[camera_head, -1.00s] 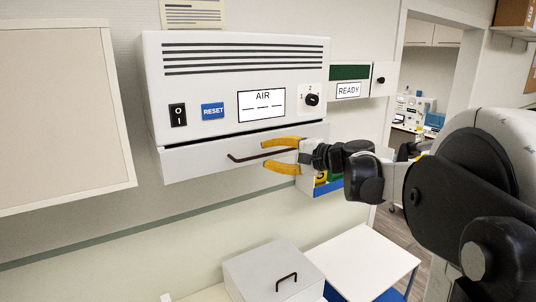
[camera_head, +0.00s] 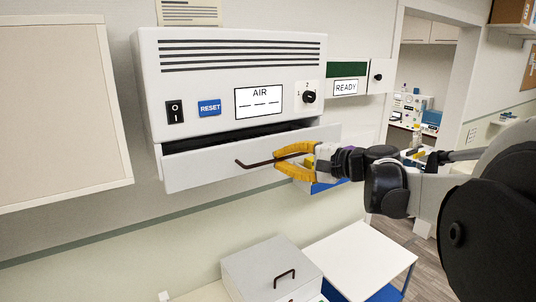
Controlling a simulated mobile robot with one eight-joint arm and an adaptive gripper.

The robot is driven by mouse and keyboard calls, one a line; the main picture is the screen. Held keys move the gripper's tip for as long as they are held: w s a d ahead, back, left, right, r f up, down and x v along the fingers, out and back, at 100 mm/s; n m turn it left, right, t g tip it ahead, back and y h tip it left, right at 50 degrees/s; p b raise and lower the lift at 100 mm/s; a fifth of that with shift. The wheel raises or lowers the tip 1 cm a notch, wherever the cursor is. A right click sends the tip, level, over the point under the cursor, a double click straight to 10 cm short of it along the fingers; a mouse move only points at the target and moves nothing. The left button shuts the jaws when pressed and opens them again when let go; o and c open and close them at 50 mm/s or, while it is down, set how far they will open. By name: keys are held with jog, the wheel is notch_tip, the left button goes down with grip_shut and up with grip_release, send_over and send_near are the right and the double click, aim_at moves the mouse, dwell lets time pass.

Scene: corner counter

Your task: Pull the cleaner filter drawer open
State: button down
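The white air cleaner (camera_head: 232,80) hangs on the wall, with an AIR display, a RESET button and a power switch. Its filter drawer (camera_head: 205,169) at the bottom stands partly out, and a dark gap shows above its front panel. A dark bar handle (camera_head: 255,164) runs along the drawer front. My gripper (camera_head: 279,160) has yellow fingers and reaches in from the right. Its fingertips lie around the right part of the handle and appear closed on it. The exact contact is partly hidden by the fingers.
A smaller unit reading READY (camera_head: 346,86) is on the wall to the right. A blue-fronted bin (camera_head: 322,187) sits behind my gripper. Below are a grey lidded box (camera_head: 262,267) and a white table (camera_head: 360,255). A framed panel (camera_head: 60,110) is at left.

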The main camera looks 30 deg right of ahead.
jog(key=s, duration=0.8)
jog(key=shift+s, duration=0.25)
jog(key=shift+d, duration=0.1)
jog(key=c, duration=1.6)
grip_release()
jog(key=shift+o, duration=0.2)
jog(key=v, duration=1.2)
